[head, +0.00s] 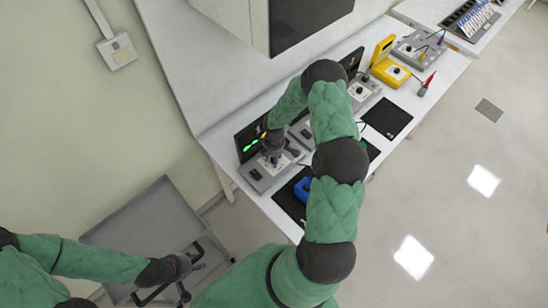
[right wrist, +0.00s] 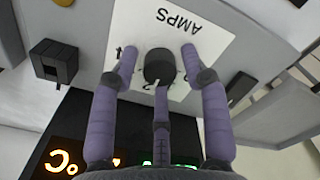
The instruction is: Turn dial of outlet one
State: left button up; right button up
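The outlet, a grey box (head: 259,183) with a white plate, sits at the near left end of the bench, partly hidden by my right arm. In the right wrist view, its round black dial (right wrist: 159,67) is on a white plate marked AMPS (right wrist: 182,20). My right gripper (right wrist: 160,60) has purple fingers on both sides of the dial and a third below it. The fingers are spread, with small gaps beside the dial; contact of the third finger is unclear. My left gripper (head: 190,267) is low at left, by a grey cart, its opening unclear.
A black display (head: 247,140) with lit digits stands behind the outlet. A black switch (right wrist: 54,62) is on the box. The grey cart (head: 150,215) stands left of the bench. Farther along are black mats (head: 387,118) and a yellow case (head: 391,73). Open floor is at right.

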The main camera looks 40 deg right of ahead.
grip_shut()
jog(key=m+b, duration=0.3)
jog(key=shift+f+b, duration=0.2)
jog(key=shift+b, duration=0.2)
jog(key=m+b, duration=0.2)
jog(key=b, duration=0.1)
jog(key=shift+m, duration=0.4)
jog(key=shift+r+m+b, duration=0.15)
jog(key=shift+m+b, duration=0.6)
jog(key=shift+m, duration=0.25)
